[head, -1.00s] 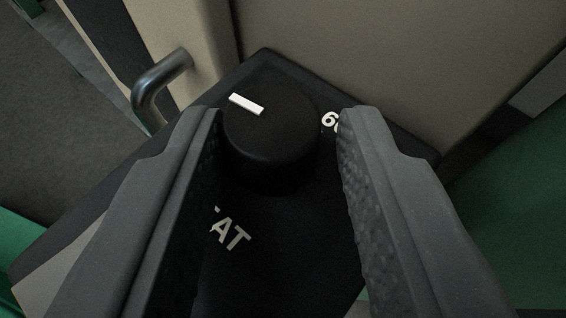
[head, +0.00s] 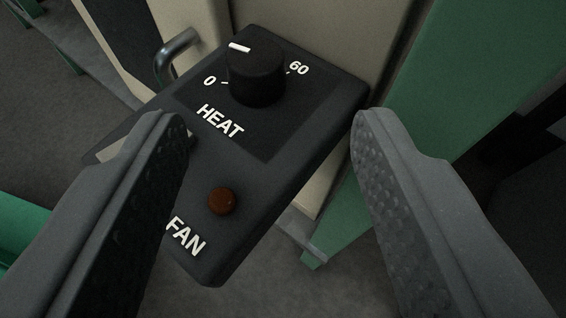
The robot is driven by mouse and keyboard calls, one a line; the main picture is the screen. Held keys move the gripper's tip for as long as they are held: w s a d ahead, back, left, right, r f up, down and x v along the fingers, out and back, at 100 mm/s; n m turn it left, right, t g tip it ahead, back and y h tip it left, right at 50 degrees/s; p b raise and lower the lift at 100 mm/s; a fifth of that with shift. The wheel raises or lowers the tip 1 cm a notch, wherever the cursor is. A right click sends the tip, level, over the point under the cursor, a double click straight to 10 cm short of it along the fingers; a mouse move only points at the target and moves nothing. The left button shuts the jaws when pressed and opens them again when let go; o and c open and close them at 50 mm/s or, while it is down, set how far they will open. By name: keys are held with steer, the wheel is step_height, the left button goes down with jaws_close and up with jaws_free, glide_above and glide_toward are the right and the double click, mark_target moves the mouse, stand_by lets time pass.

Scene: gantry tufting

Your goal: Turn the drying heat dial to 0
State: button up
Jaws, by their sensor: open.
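The heat dial (head: 257,78) is a black round knob with a white pointer line on its top. It stands on a black control panel (head: 290,150), above the white word HEAT. A white 0 with a tick is at its lower left and a 60 with a tick at its right. The pointer lies at the upper left of the knob's top, off the 0 tick. My gripper (head: 270,125) is open and empty. Its two fingers stand wide apart on either side of the panel, back from the dial and not touching it.
A brown-red round button (head: 222,201) sits lower on the panel, above the word FAN. A metal handle (head: 174,55) is on the beige housing (head: 330,28) behind the panel. A green post (head: 440,75) rises at the right. Grey floor shows below.

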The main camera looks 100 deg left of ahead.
steer(key=v, duration=0.7)
steer(key=shift+w+d+p, duration=0.2)
steer(key=shift+d+p, duration=0.1)
steer(key=shift+p, duration=0.05)
steer(key=shift+r, duration=0.15)
